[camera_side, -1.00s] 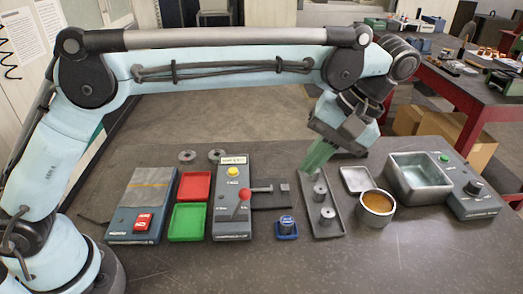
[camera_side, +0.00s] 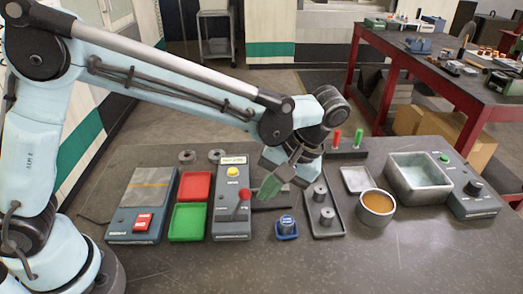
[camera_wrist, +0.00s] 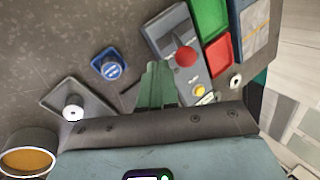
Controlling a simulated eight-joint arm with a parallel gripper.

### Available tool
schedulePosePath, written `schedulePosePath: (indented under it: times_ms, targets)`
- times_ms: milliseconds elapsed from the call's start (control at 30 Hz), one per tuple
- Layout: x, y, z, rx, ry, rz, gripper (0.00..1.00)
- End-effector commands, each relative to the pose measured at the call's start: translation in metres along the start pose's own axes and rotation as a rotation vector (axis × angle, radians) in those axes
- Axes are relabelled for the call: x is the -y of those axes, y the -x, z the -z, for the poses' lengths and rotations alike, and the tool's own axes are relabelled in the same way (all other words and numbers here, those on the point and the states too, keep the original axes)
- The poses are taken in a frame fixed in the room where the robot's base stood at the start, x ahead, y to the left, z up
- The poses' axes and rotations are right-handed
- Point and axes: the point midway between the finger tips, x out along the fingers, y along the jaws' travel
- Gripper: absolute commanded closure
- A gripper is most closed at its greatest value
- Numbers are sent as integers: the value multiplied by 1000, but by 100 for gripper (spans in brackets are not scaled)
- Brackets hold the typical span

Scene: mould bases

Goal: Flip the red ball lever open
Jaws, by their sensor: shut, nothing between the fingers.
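The red ball lever (camera_side: 243,194) stands on a grey control box (camera_side: 232,222) with a yellow button near its far end. In the side view the lever's ball sits at the right part of the box. My gripper (camera_side: 268,190) has green fingers, is shut and empty, and hangs just right of the ball, with a small gap in the picture. In the wrist view the red ball (camera_wrist: 186,56) lies just to the right of the fingers (camera_wrist: 158,75). The arm hides part of the fixture right of the box.
Left of the box are a red tray (camera_side: 197,186), a green tray (camera_side: 187,222) and a blue-grey unit (camera_side: 142,200) with a red switch. To the right are a blue-based knob (camera_side: 286,228), a grey tray (camera_side: 324,226) with metal weights, and an orange-filled cup (camera_side: 376,208).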

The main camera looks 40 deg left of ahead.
Motion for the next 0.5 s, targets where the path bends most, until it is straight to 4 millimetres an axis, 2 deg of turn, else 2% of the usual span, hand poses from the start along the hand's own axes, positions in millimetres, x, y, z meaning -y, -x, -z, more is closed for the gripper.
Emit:
schedulePosePath:
  times_ms: [133,500]
  targets:
    - [6,-2,-1,0,0,0,100]
    - [7,-2,-1,0,0,-1,100]
